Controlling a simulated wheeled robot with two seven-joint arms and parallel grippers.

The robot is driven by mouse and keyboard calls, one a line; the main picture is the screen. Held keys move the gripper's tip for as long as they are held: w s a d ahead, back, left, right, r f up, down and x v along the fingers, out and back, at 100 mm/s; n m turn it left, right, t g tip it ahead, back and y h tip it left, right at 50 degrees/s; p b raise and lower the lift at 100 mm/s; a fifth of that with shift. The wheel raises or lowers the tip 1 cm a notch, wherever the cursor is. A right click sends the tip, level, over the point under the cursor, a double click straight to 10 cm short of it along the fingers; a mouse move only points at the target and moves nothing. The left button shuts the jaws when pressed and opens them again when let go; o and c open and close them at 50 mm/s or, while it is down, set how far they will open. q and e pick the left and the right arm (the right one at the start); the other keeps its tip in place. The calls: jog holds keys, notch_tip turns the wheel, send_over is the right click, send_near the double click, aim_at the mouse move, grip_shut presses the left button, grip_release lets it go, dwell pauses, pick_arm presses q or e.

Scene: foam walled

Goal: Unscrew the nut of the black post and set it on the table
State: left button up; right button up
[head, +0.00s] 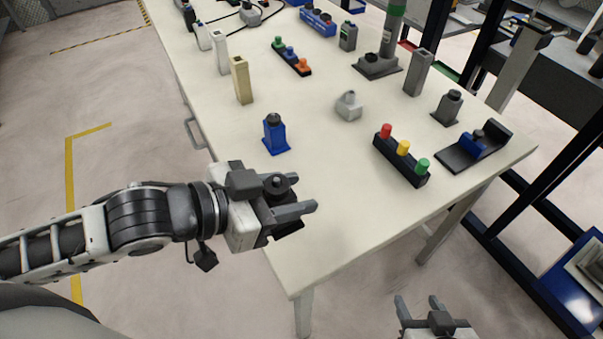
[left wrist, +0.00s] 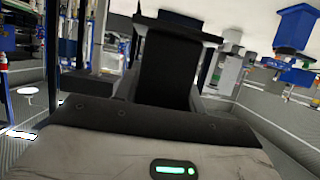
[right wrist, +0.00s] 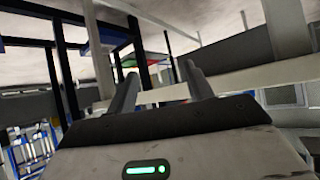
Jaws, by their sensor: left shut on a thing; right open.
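The black post (head: 290,229) is at the near left part of the table. A round dark nut (head: 277,181) sits on its top end, level with the top of my left gripper. My left gripper (head: 302,198) is shut around the post's body, below the nut, and hides most of it. In the left wrist view the post's black body (left wrist: 165,65) stands between the fingers, with a wider base plate beyond. I cannot tell whether the base touches the table (head: 325,240). My right gripper (head: 418,303) is open and empty, beyond the table's front edge; its fingers show in the right wrist view (right wrist: 158,85).
A blue post (head: 275,136) stands just behind my left gripper. A block with coloured knobs (head: 402,160), a black holder (head: 470,153), a grey capped post (head: 447,108) and a light grey part (head: 348,106) stand to the right. The table's front middle is bare.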

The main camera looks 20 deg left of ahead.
pick_arm(q)
jog(key=shift+s+r+p, duration=0.3)
jog(key=shift+s, duration=0.2)
jog(key=shift+o, duration=1.4)
grip_shut()
jog(key=shift+w+t, duration=0.25)
jog(key=shift+t, duration=0.05)
jog(key=w+a+n+t+y, duration=0.3)
jog(key=w+a+n+y, duration=0.3)
jog(key=a+n+y, duration=0.2)
jog(key=shift+w+a+r+n+t+y, duration=0.2)
jog(key=shift+a+n+t+y, duration=0.1)
jog(key=shift+n+y, duration=0.3)
